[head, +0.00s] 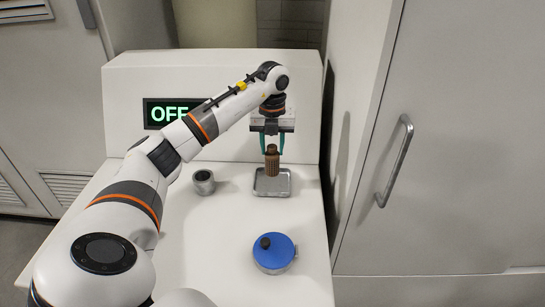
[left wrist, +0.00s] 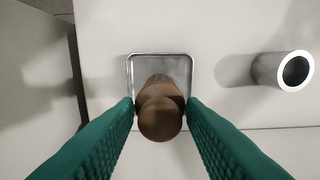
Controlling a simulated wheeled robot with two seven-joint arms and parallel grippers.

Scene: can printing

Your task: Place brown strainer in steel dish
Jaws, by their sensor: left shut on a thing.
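The brown strainer (head: 272,160) is upright between the green fingers of my left gripper (head: 272,146), which is shut on its upper part. It is over the steel dish (head: 259,189), a shallow square tray on the white worktop. In the left wrist view the strainer (left wrist: 160,118) covers the middle and near part of the dish (left wrist: 178,58), between the two fingertips (left wrist: 160,104). I cannot tell whether the strainer's bottom touches the dish. My right gripper is not in view.
A grey hollow cylinder (head: 204,182) stands left of the dish; it also shows in the left wrist view (left wrist: 270,70). A blue-lidded round pot (head: 273,253) with a black knob is nearer. An "OFF" display (head: 170,112) is on the back panel. A cabinet door (head: 450,150) is at the right.

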